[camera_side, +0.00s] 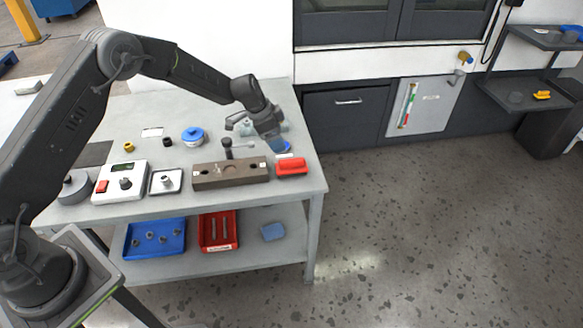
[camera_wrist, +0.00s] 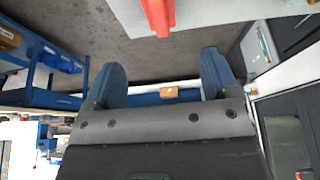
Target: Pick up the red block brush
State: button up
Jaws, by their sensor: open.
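The red block brush (camera_side: 292,168) lies on the workbench top near its right edge, just right of a long brown block with holes. In the wrist view a red piece (camera_wrist: 158,15), likely the same brush, shows at the top edge, partly cut off. My gripper (camera_side: 279,145) is above the bench, behind and slightly left of the brush in the side view, and does not touch it. In the wrist view my gripper (camera_wrist: 163,75) has its two blue fingers wide apart. Nothing is held between them.
The brown block (camera_side: 230,173) stands close left of the brush. A dark knobbed part (camera_side: 227,149) and a blue-and-white round part (camera_side: 193,136) are behind it. A scale (camera_side: 120,182) is farther left. The lower shelf holds a blue tray (camera_side: 155,238) and red tray (camera_side: 219,231).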

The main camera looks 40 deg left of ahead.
aim_at(292, 160)
jog(key=x, duration=1.2)
jog(key=shift+f, duration=0.35)
jog(key=shift+c, duration=0.4)
jog(key=c, duration=1)
jog(key=shift+o, duration=0.2)
jog(key=shift+r, duration=0.15)
jog(key=shift+r, duration=0.6)
notch_tip(292, 160, up, 3)
jog(key=shift+f, duration=0.1)
jog(key=s+a+r, duration=0.4)
jog(key=a+r, duration=0.2)
jog(key=a, duration=0.4)
jog(key=shift+s+a+r, duration=0.4)
